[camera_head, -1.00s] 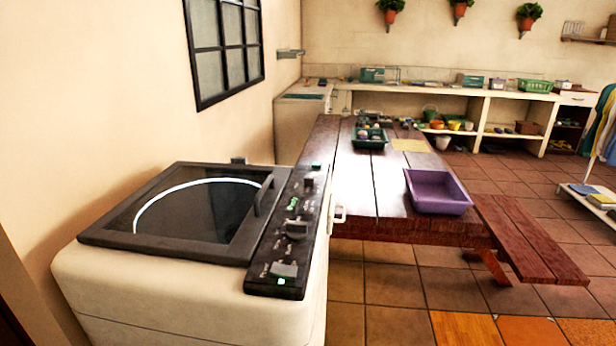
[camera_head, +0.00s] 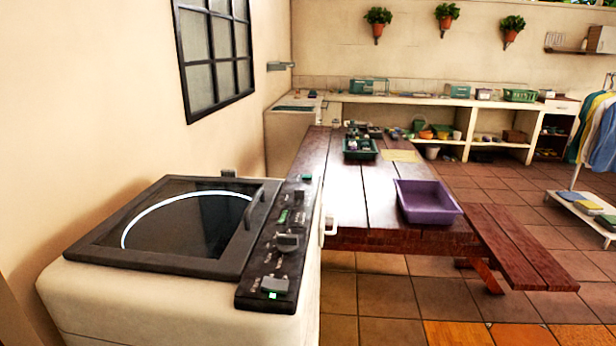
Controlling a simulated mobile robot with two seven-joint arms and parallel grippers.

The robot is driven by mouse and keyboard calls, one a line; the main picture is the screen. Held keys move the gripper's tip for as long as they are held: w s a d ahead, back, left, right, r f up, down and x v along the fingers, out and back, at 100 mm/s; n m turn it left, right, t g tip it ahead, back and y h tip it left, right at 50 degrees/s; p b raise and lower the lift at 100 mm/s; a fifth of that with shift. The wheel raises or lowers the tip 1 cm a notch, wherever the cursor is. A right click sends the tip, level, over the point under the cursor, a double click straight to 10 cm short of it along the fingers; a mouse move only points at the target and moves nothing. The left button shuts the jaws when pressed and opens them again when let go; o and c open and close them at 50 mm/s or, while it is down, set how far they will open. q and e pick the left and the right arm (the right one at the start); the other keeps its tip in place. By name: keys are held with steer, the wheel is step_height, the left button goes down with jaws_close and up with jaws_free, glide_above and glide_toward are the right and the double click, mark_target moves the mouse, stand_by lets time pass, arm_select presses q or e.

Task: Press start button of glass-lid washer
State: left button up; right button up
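The glass-lid washer (camera_head: 150,290) stands at the lower left, a cream body with a dark-framed glass lid (camera_head: 185,225) that is shut. A black control panel (camera_head: 262,268) runs along the lid's right side. It carries a grey knob (camera_head: 288,242), small green-lit marks and a grey button (camera_head: 275,285) at its near end with a green light (camera_head: 273,295). The panel labels are too small to read. Neither of my grippers shows in the head view.
A wooden table (camera_head: 345,190) stands beyond the washer with a purple basin (camera_head: 428,202) and a green tray (camera_head: 360,150). A bench (camera_head: 520,245) flanks its right side. Tiled floor (camera_head: 390,300) is clear right of the washer. A wall (camera_head: 90,100) borders the left.

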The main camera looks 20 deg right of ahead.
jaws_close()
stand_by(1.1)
